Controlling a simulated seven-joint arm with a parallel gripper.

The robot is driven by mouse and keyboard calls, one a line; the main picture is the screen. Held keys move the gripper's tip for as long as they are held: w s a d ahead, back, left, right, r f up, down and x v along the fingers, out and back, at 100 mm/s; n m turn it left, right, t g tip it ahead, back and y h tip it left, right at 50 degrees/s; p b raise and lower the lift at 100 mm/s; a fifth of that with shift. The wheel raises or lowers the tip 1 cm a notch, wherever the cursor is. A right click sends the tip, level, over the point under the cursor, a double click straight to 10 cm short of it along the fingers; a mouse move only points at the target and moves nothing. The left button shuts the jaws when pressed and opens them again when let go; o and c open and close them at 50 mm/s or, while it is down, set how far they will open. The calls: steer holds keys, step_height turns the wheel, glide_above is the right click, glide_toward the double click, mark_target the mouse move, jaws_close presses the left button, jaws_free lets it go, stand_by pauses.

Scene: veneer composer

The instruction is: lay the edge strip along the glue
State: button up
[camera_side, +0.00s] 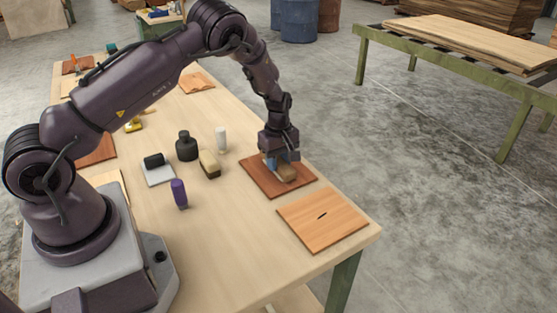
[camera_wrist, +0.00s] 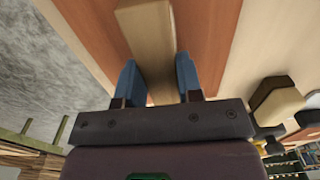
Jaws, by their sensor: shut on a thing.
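My gripper (camera_side: 279,163) is low over the reddish-brown board (camera_side: 256,176), its blue fingers on both sides of a tan wooden block-like piece (camera_side: 288,173). In the wrist view, my gripper (camera_wrist: 157,68) is closed around this tan piece (camera_wrist: 148,35), which extends away between the fingers over the reddish-brown board (camera_wrist: 205,30). I cannot tell whether the piece touches the board. No separate edge strip or glue line can be made out; the piece and fingers cover part of the board.
A lighter orange board (camera_side: 335,224) with a dark slit lies near the table corner. A cream block with a dark part (camera_side: 209,164), a black bottle (camera_side: 186,146), a white bottle (camera_side: 221,139) and a purple-capped item (camera_side: 179,193) stand left of my gripper. The table's right edge is close.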

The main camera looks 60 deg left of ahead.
steer(key=shift+f, duration=0.4)
stand_by(0.4)
steer(key=o, duration=0.9)
steer(key=shift+r, duration=3.5)
